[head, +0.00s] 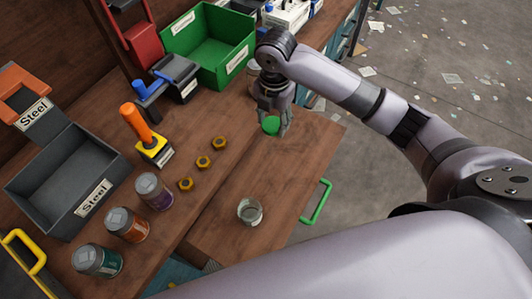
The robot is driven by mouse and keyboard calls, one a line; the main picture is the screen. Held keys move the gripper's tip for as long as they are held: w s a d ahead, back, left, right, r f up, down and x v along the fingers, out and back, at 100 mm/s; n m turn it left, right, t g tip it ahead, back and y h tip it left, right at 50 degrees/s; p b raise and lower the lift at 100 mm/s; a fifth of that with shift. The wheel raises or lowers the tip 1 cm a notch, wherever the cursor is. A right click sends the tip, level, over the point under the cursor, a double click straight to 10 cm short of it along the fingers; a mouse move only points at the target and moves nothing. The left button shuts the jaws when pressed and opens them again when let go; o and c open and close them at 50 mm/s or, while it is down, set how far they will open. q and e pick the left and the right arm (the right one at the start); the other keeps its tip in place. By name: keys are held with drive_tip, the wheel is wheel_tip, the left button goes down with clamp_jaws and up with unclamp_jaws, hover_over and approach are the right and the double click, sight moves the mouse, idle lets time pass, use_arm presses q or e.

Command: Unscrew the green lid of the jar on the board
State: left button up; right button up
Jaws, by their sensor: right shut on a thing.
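The glass jar (250,211) stands upright on the wooden board (285,162), which has a green handle (317,203) on its right side. The jar's mouth is open, with no lid on it. My right gripper (276,124) is shut on the green lid (271,125), beyond the jar toward the far end of the board. The lid is apart from the jar; its exact height over the board is hard to tell. My left gripper is not in view.
Several cans stand at the left, including a purple one (154,191) and an orange one (126,224). Three brass nuts (203,162) lie in a row. A grey Steel bin (62,175), an orange-handled tool (145,135) and a green bin (207,45) stand further off.

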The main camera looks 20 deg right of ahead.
hover_over(271, 156)
wheel_tip(271, 156, down, 11)
drive_tip(key=shift+r, duration=0.1)
drive_tip(key=shift+f, duration=2.3)
drive_tip(key=shift+s+f, duration=0.1)
drive_tip(key=shift+f, duration=0.05)
drive_tip(key=o, duration=1.3)
